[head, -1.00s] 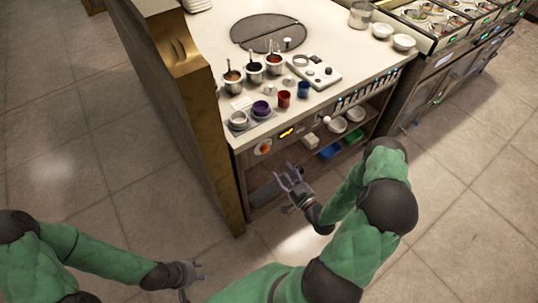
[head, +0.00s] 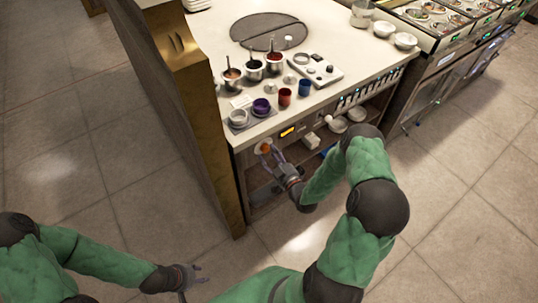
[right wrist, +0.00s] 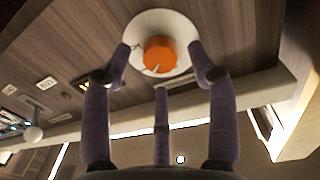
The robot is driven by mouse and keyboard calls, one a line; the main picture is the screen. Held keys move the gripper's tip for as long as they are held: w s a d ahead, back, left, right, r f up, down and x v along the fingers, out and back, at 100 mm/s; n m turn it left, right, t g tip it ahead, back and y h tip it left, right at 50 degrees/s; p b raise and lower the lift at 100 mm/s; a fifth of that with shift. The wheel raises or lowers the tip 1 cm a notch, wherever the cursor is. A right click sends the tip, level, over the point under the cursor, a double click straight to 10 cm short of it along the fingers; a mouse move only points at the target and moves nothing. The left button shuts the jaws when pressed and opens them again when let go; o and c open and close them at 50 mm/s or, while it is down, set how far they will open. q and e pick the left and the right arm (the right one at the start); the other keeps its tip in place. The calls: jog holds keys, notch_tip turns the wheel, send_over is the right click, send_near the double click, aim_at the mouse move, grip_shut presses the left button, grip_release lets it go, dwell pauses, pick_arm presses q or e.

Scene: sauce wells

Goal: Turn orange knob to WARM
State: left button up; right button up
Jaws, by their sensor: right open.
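The orange knob (right wrist: 160,55) sits on a round white dial plate (right wrist: 180,27) on the wood-look front panel. In the head view the knob (head: 265,148) shows at the left end of the counter front. My right gripper (head: 269,153) is open just in front of it. In the right wrist view its purple fingers (right wrist: 163,66) stand on either side of the knob, with a third finger below; whether they touch it I cannot tell. The WARM mark is not readable. My left gripper (head: 194,280) is low at the lower left, away from the counter; its opening is too small to judge.
A yellow-lit display (head: 287,132) is right of the knob. A tall golden-brown panel (head: 195,110) bounds the left.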

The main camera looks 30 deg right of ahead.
jog(key=shift+w, duration=0.7)
jog(key=c, duration=1.1)
jog(key=shift+c, duration=0.2)
jog(key=shift+m, duration=0.9)
jog(key=o, duration=1.1)
jog(key=shift+o, duration=0.2)
